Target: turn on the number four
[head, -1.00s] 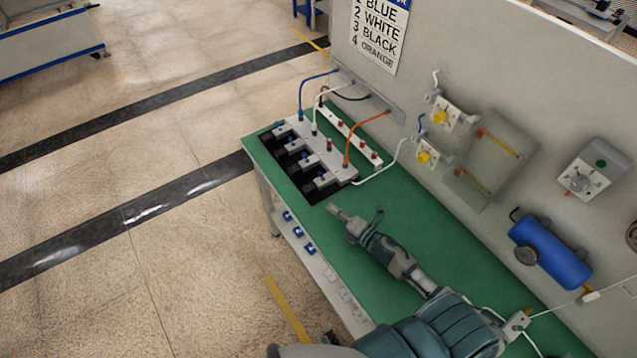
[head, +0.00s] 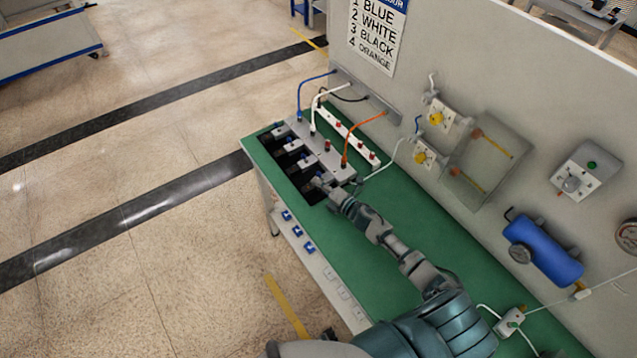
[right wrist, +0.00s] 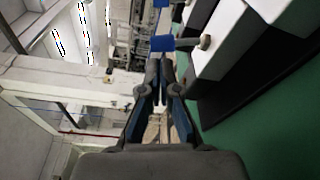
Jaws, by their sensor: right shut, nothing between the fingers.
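A row of several switch units with grey-white tops and black openings (head: 290,160) stands on the green bench. The sign (head: 377,35) lists 4 as orange. An orange cable (head: 357,131) runs from the wall strip to the unit nearest me (head: 341,174). My right gripper (head: 322,184) is shut and empty at this nearest unit. In the right wrist view its fingertips (right wrist: 162,62) are just short of a blue lever piece (right wrist: 175,43) on a grey stem; I cannot tell whether they touch. The fingertips partly hide the lever in the head view. My left gripper is not in view.
A white strip with red buttons (head: 350,137) runs behind the units. Yellow knobs (head: 436,118) and a blue cylinder (head: 545,250) are on the upright panel. Blue rocker switches (head: 297,232) line the bench front. The green bench top (head: 440,232) right of the arm is clear.

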